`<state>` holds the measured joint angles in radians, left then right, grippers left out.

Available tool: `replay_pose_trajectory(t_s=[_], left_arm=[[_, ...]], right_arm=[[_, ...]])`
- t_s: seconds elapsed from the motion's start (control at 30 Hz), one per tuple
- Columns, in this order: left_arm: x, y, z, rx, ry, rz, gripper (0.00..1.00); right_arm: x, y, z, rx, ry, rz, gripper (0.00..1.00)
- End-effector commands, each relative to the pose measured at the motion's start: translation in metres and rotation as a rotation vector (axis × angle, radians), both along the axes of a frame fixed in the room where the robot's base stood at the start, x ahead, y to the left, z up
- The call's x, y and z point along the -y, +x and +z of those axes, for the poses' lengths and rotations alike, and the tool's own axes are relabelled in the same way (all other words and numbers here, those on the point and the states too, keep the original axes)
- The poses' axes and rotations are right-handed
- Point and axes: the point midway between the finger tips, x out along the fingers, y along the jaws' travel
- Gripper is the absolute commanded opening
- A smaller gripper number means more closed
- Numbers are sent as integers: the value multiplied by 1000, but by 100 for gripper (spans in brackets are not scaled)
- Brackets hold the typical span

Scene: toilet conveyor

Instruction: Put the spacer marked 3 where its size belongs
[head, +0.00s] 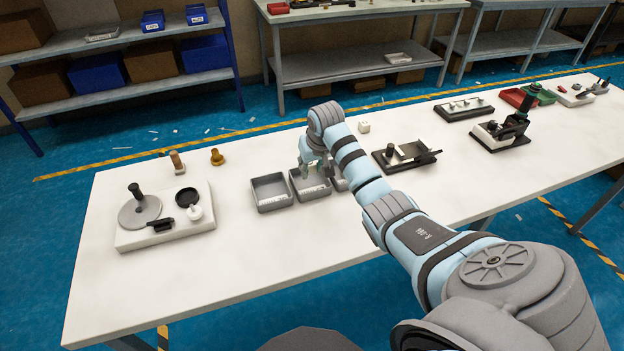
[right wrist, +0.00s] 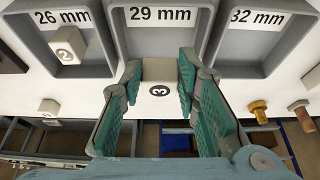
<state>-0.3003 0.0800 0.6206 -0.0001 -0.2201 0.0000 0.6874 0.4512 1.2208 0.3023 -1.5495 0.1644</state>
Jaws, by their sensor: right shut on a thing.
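The white spacer marked 3 (right wrist: 160,76) is held between the green-padded fingers of my right gripper (right wrist: 159,88), which are shut on its sides. In the right wrist view it overlaps the lower edge of the grey 29 mm tray (right wrist: 150,52); its exact height cannot be told. In the head view my right gripper (head: 314,165) is over the middle tray (head: 312,194). The 32 mm tray (right wrist: 245,55) is empty, and in the head view it is the left tray (head: 272,205). The spacer marked 2 (right wrist: 69,45) sits in the 26 mm tray (right wrist: 98,60).
Another small white spacer (head: 364,127) stands on the white table (head: 250,260) behind the trays, its mark unreadable. A black fixture (head: 405,156) is to the right. The table front is clear.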

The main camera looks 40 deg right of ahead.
Motion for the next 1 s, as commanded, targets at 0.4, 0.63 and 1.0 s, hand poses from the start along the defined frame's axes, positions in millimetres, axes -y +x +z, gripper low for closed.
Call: replay_pose_trajectory(t_s=[0.4, 0.63, 1.0], left_arm=[[0, 0, -8, 1, 0, 0, 40], [0, 0, -8, 1, 0, 0, 40], [0, 0, -7, 0, 0, 0, 40]], right_arm=[[0, 0, -47, 0, -2, 1, 10], [0, 0, -48, -1, -2, 1, 43], [0, 0, -45, 0, -2, 1, 49]])
